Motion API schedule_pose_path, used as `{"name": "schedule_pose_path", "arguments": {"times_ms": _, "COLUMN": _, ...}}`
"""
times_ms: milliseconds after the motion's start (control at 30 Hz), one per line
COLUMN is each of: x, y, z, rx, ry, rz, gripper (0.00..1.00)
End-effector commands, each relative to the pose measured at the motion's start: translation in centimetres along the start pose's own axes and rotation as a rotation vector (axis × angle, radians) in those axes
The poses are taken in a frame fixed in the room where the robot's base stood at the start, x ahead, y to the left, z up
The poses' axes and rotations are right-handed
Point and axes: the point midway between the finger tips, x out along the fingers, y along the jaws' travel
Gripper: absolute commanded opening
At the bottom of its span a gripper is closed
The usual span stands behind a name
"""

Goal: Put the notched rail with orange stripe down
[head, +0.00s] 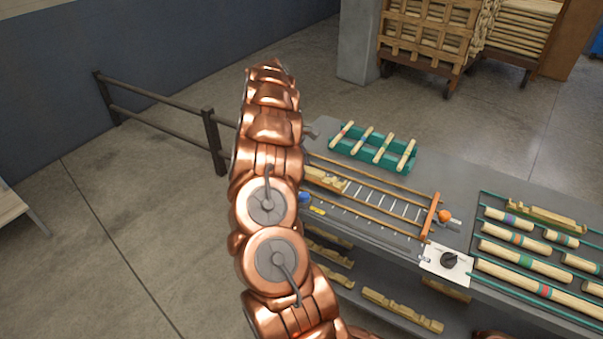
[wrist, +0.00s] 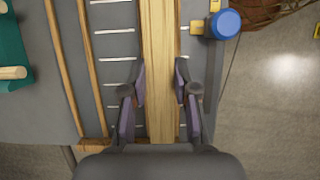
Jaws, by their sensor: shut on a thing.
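My gripper (wrist: 160,85) points down with its two dark fingers on either side of a pale wooden rail (wrist: 160,40), shut on it. The rail runs lengthwise up the wrist view, over a surface with white tick lines. No orange stripe shows on the visible part, and I cannot tell whether the rail touches the surface. In the head view, a pale notched piece, apparently the same rail (head: 327,179), shows just right of my arm, over the left end of the marked frame (head: 390,193). My arm hides most of my gripper there.
A blue knob (wrist: 228,23) sits right of the rail. A green rack (head: 372,147) with several striped sticks stands behind the frame. An orange knob (head: 444,216) and a white plate with a black knob (head: 449,260) are at its right. Several striped rails (head: 515,239) lie further right.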

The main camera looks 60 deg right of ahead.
Motion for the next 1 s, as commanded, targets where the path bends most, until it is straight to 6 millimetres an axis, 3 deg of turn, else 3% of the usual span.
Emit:
{"name": "schedule_pose_path", "arguments": {"times_ms": 400, "x": 3.8, "y": 0.0, "z": -1.5, "rx": 0.0, "ry": -0.002, "rz": 0.0, "gripper": 0.0}}
{"name": "schedule_pose_path", "arguments": {"times_ms": 767, "x": 4.3, "y": 0.0, "z": -1.7, "rx": 0.001, "ry": -0.001, "rz": 0.0, "gripper": 0.0}}
{"name": "schedule_pose_path", "arguments": {"times_ms": 800, "x": 4.3, "y": 0.0, "z": -1.7, "rx": 0.001, "ry": 0.0, "rz": 0.0, "gripper": 0.3}}
{"name": "schedule_pose_path", "arguments": {"times_ms": 1000, "x": 4.2, "y": 0.0, "z": -1.7, "rx": 0.001, "ry": 0.0, "rz": 0.0, "gripper": 0.5}}
